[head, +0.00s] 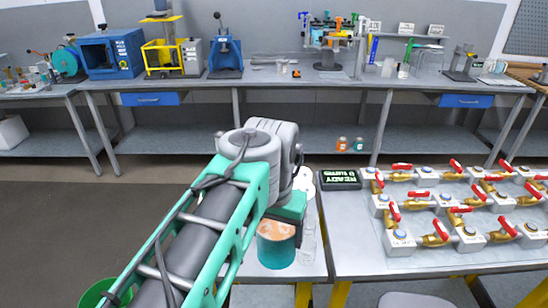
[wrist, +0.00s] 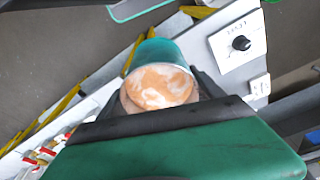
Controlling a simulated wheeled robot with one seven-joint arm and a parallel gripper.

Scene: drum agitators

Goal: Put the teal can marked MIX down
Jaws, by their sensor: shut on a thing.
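The teal can (head: 276,252) is open at the top and holds a mottled orange and white content. It also shows in the wrist view, with its teal wall (wrist: 155,50) beyond the round opening. No MIX marking is readable from these angles. My gripper (head: 283,222) is shut on the can, with a dark finger on either side of it in the wrist view (wrist: 163,84). The can appears upright in the head view, over a pale worktop (head: 262,273). I cannot tell whether its base touches that top.
A clear glass-like item (head: 308,243) is close to the can's right. A black READY display (head: 340,180) stands on the right table, beside rows of brass valves with red handles (head: 435,239). A white panel with a black knob (wrist: 241,43) is right of the can.

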